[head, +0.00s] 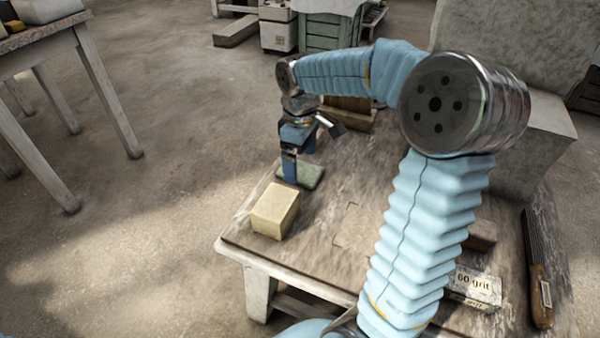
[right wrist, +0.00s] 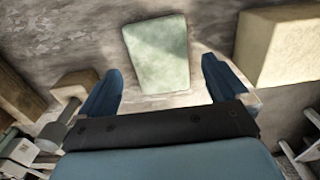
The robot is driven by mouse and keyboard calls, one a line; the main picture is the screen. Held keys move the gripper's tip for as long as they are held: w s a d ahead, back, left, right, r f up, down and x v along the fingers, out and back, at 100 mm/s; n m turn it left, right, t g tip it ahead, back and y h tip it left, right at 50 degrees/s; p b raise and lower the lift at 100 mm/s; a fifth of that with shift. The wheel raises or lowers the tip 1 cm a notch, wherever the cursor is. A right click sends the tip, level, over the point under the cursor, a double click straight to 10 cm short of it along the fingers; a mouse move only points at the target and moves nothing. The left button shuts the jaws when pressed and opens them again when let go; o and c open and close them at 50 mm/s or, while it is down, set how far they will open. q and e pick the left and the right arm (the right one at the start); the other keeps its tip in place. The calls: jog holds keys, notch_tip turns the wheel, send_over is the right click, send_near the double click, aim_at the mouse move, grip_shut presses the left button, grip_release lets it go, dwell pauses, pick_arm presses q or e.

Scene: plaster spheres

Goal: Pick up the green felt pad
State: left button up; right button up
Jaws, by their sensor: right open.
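The green felt pad (head: 312,176) lies flat on the wooden table (head: 330,215) near its far left edge. In the right wrist view the pad (right wrist: 157,52) shows as a pale green rectangle ahead of the fingertips and roughly between them. My right gripper (head: 290,178) points down at the pad's left part and hides some of it in the head view. In the right wrist view its two blue fingers (right wrist: 160,88) are spread with nothing between them. I cannot tell how high the fingertips are above the pad. My left gripper is not in view.
A cream block (head: 275,211) stands close in front of the pad; it also shows in the right wrist view (right wrist: 285,50). A 60 grit box (head: 476,288) and a file with a wooden handle (head: 538,270) lie at the right. A wooden piece (head: 352,112) is behind the gripper.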

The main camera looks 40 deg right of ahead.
aim_at(300, 172)
notch_tip(300, 172, down, 2)
jog(key=shift+f, duration=0.2)
jog(key=shift+c, duration=0.2)
jog(key=c, duration=1)
